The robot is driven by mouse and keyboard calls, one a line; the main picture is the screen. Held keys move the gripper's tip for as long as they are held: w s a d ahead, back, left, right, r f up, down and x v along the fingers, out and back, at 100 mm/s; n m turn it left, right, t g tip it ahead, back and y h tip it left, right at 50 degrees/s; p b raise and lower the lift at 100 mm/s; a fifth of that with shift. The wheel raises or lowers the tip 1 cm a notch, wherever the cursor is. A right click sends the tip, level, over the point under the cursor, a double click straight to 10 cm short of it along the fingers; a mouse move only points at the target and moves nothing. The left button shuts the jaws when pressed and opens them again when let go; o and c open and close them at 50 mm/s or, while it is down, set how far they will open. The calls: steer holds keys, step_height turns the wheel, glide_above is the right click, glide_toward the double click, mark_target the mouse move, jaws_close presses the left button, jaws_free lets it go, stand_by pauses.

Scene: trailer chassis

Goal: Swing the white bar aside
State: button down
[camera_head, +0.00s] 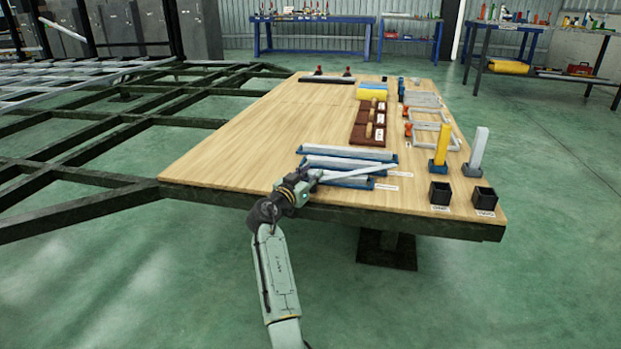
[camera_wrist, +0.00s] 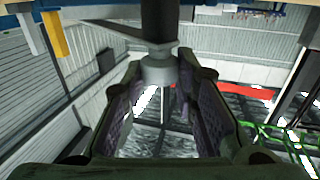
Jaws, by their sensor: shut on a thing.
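A long white bar (camera_head: 362,172) slants up to the right from my gripper (camera_head: 305,183) at the near edge of the wooden table (camera_head: 240,140). My gripper is shut on the bar's left end, and the bar lies across the front blue holders. Other pale bars (camera_head: 340,152) lie in blue holders (camera_head: 388,184) just behind it. In the wrist view, my gripper's fingers (camera_wrist: 162,85) flank a grey round fitting (camera_wrist: 158,70) below a dark post. The exact contact is unclear there. Another white bar (camera_head: 62,28) slants at the upper left, by a dark frame.
Black cups (camera_head: 440,193), a yellow block (camera_head: 442,145) and a white block (camera_head: 478,148) stand at the table's right. Brown trays (camera_head: 370,133) and grey frames lie behind. A dark chassis frame (camera_head: 80,215) adjoins on the left. Green floor (camera_head: 130,285) is open in front.

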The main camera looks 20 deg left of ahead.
steer(key=shift+s+f, duration=0.1)
steer(key=shift+f, duration=0.05)
steer(key=c, duration=1.3)
jaws_free()
step_height(320, 180, up, 10)
steer(key=shift+r, duration=0.1)
